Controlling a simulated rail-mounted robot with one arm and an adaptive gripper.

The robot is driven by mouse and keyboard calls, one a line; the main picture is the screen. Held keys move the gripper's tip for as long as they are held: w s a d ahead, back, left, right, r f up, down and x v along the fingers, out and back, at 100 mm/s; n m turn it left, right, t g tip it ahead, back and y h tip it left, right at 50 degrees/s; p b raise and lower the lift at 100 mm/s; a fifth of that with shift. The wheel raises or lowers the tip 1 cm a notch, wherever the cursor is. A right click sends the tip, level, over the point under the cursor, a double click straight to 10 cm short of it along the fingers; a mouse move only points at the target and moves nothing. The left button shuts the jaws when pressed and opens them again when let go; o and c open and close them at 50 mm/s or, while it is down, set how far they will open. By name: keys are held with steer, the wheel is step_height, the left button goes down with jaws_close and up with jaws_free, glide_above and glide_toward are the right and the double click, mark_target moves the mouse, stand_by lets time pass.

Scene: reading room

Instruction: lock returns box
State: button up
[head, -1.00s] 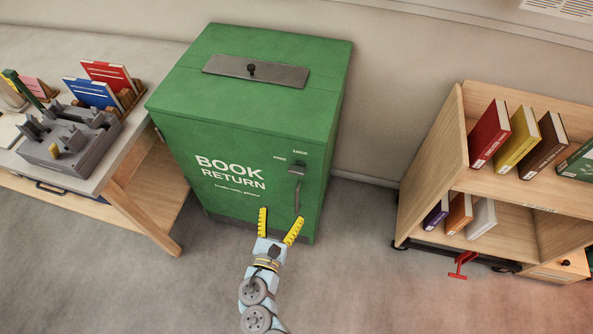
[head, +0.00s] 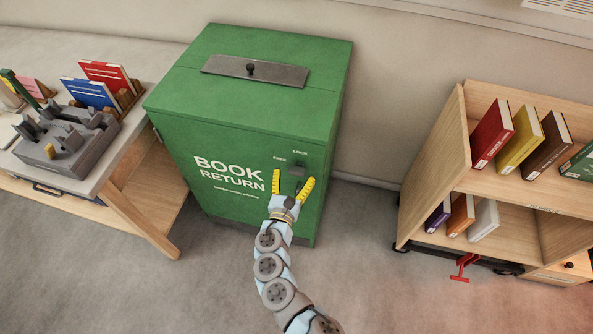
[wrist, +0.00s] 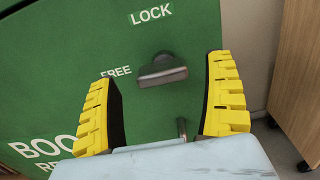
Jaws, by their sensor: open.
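The green book return box (head: 235,125) stands against the wall, its front door shut. Near the door's right edge is a dark turn knob (head: 296,171), with the words FREE and LOCK above it. In the wrist view the knob (wrist: 162,70) has its bar lying sideways, its left end by FREE; LOCK is above it. My gripper (head: 294,179) is open and empty in front of the door, just below the knob. In the wrist view its yellow fingers are spread, with the knob ahead between them. A door handle (wrist: 181,128) shows partly below the knob; my gripper hides the rest.
A table (head: 125,190) with books and a grey device (head: 65,145) is at the left. A wooden book cart (head: 430,160) with a red lever (head: 463,265) is at the right. The floor between box and cart is clear.

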steer(key=shift+x, duration=1.35)
steer(key=c, duration=1.2)
